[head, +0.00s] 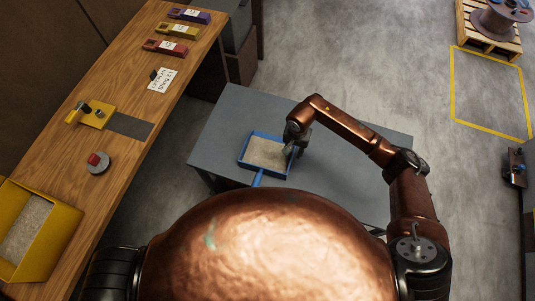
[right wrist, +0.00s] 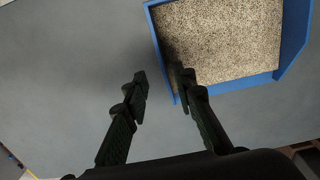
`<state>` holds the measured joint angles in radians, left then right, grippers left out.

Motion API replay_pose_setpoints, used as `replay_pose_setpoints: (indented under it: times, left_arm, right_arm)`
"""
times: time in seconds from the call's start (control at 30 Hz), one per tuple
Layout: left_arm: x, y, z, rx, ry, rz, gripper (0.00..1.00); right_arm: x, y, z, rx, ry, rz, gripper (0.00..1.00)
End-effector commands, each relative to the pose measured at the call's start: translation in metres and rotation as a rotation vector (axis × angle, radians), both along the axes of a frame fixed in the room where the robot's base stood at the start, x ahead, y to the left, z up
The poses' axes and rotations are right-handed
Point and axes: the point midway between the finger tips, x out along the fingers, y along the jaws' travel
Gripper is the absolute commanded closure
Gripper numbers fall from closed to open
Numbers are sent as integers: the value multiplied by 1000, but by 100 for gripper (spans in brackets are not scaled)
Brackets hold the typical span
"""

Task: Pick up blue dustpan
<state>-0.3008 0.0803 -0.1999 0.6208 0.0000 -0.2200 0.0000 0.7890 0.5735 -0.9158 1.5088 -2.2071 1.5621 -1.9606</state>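The blue dustpan (head: 267,152) lies on a grey table, filled with a speckled tan material. Its blue handle (head: 257,180) points toward me and is partly hidden by my body. My right gripper (head: 290,148) is at the dustpan's right edge. In the right wrist view the dustpan (right wrist: 220,40) fills the upper right. My left gripper is not in view.
The grey table (head: 230,105) is otherwise clear. A wooden bench (head: 120,90) on the left holds a yellow bin (head: 62,240), a red button (head: 97,162), a yellow fixture (head: 92,113) and several coloured boxes. A pallet with a reel (head: 497,22) stands far right.

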Motion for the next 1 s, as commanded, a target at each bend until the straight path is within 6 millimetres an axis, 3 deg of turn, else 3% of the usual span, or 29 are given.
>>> replay_pose_setpoints:
  times: [0.43,0.73,1.0]
  left_arm:
    - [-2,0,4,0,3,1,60]
    - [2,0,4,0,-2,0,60]
    - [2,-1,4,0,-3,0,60]
  right_arm:
    - [-1,5,-55,6,3,-3,75]
    - [0,5,-59,5,1,0,76]
    - [0,6,-59,5,1,0,95]
